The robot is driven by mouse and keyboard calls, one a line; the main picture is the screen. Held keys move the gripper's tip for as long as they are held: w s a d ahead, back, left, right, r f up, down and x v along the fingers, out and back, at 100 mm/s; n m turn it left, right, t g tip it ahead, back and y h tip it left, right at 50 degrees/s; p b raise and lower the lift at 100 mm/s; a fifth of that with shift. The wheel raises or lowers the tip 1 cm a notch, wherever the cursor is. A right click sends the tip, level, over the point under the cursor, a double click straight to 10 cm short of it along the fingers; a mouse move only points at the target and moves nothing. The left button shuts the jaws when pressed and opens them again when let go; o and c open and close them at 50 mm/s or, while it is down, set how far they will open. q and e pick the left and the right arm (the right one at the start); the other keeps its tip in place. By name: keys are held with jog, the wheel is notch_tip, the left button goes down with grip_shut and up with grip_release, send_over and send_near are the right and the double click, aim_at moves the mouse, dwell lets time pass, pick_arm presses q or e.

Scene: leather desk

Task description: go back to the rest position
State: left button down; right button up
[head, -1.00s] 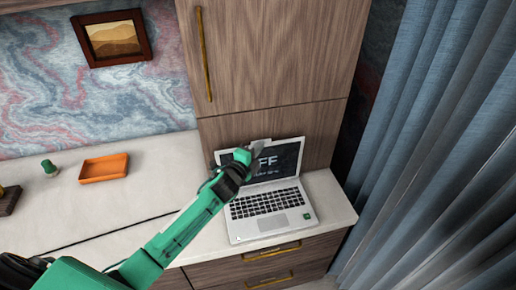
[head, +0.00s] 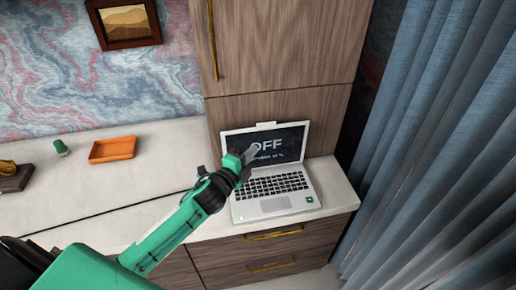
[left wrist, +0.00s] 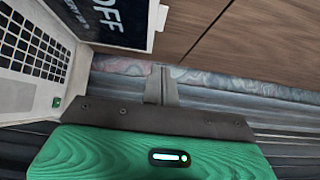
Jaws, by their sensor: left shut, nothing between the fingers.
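My left gripper (head: 248,156) is shut and empty. In the head view it is in front of the lower left part of the laptop's screen; I cannot tell whether it touches it. In the left wrist view its closed fingers (left wrist: 161,85) point toward the wooden cabinet. The laptop (head: 276,208) stands open on the white desk top, its screen showing "OFF" in large letters. The laptop also shows at the left of the left wrist view (left wrist: 28,85). My right gripper is not in view.
An orange tray (head: 112,149) and a small green object (head: 61,148) sit on the white desk top (head: 150,190) at the left. A dark cable runs across the desk. Blue curtains (head: 440,150) hang at the right. A wooden cabinet (head: 285,60) rises behind the laptop.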

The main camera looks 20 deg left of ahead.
pick_arm(q)
jog(key=s+d+f+n+g+y, duration=0.1)
jog(key=s+f+n+g, duration=0.4)
jog(key=s, duration=0.6)
jog(key=s+d+f+n+g+y, duration=0.1)
jog(key=s+f+n+g, duration=0.25)
jog(key=s+n, duration=0.55)
jog(key=s+f+n+g+y, duration=0.1)
jog(key=s+f+n+g, duration=0.35)
jog(key=s, duration=0.85)
notch_tip(320, 180, down, 31)
jog(key=s+g, duration=0.1)
jog(key=g, duration=0.1)
jog(key=s+a+f+g, duration=0.1)
jog(key=s+a+f, duration=0.2)
jog(key=s+f, duration=1.6)
jog(key=shift+s+m+g, duration=0.2)
jog(key=shift+m+g, duration=0.1)
jog(key=shift+m, duration=0.05)
